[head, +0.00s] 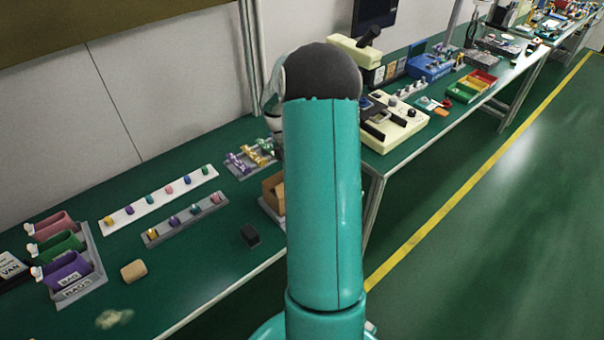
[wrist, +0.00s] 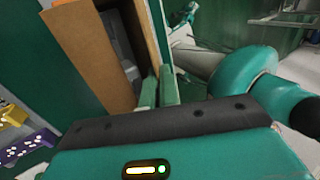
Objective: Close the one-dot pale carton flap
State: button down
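A brown carton (head: 273,191) stands on the green bench in the head view, partly hidden behind my arm. In the wrist view a broad tan carton panel (wrist: 90,52) stands at a slant beside the carton's opening, with grey contents inside. A narrower tan panel edge (wrist: 149,38) lies on the opening's right side. No dot mark shows on either panel, so I cannot tell which is the one-dot flap. My gripper (wrist: 159,88) has its two green fingers side by side with almost no gap. Its tips are close to the narrow panel's lower end; contact is unclear. My arm hides the gripper in the head view.
Strips of coloured knobs (head: 160,200), a purple and yellow fixture (head: 250,158) and a cream machine (head: 395,125) stand nearby. The aisle floor on the right is clear.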

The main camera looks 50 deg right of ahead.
jog(key=shift+w+d+f+g+y, duration=0.1)
jog(key=shift+w+f+g+y, duration=0.1)
jog(key=shift+g, duration=0.55)
jog(key=shift+w+f+g+y, duration=0.15)
jog(key=shift+w+g+y, duration=0.1)
jog(key=shift+g, duration=0.55)
jog(key=shift+w+d+f+g+y, duration=0.1)
jog(key=shift+w+f+g+y, duration=0.1)
jog(key=shift+g, duration=0.55)
jog(key=c, duration=1.6)
grip_release()
jog(key=shift+c, duration=0.2)
jog(key=shift+r, duration=0.1)
